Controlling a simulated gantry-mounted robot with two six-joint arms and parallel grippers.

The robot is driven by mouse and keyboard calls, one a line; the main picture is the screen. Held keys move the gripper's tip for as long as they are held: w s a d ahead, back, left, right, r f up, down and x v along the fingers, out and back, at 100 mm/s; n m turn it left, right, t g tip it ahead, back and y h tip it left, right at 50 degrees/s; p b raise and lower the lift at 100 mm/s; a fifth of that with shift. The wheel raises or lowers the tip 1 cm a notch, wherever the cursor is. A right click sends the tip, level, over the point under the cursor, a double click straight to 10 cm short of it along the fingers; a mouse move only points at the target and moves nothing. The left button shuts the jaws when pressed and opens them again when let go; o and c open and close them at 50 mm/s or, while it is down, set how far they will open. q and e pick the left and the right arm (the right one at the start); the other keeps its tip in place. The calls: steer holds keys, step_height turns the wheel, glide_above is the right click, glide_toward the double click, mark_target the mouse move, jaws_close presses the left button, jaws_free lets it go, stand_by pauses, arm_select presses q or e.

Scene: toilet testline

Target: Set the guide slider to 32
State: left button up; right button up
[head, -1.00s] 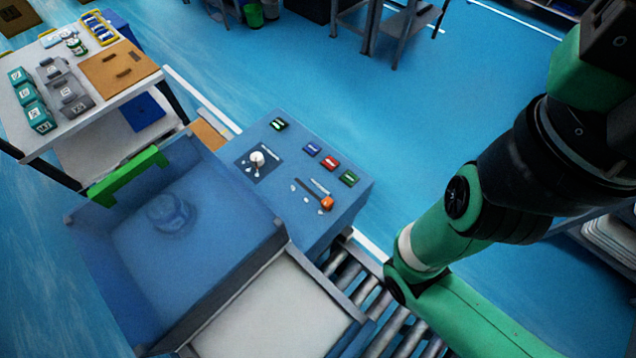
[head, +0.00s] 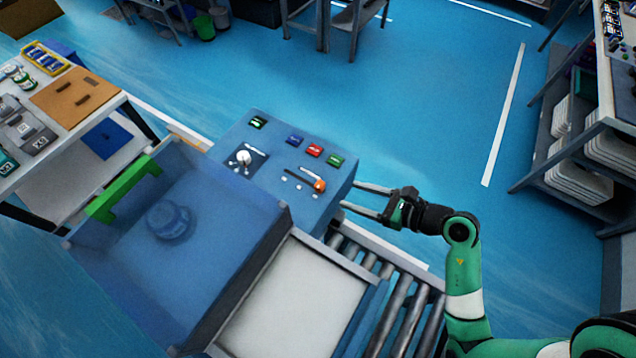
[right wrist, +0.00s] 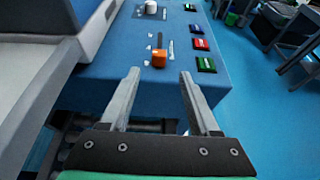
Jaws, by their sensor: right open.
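The guide slider has an orange knob (head: 319,185) at the right end of a dark slot on top of the blue control box (head: 345,192). White marks lie around the slot, too small to read. The knob also shows in the right wrist view (right wrist: 159,58), at the near end of its slot. My right gripper (head: 348,196) is open and empty beside the box's right side, its fingers pointing toward the box. In the right wrist view its fingers (right wrist: 160,82) are spread below the knob, apart from it. My left gripper is not in view.
The box also carries a white dial (head: 243,157) and green, blue and red buttons (head: 314,150). A blue bin (head: 110,262) with a green handle stands to the left. Rollers (head: 400,325) lie in front. Floor behind the box is clear.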

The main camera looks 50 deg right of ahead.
mark_target(322, 185)
steer(key=b+x, duration=0.2)
steer(key=x, duration=0.8)
steer(key=shift+w+a+f, duration=0.15)
steer(key=shift+w, duration=0.4)
steer(key=shift+c, duration=0.3)
jaws_close()
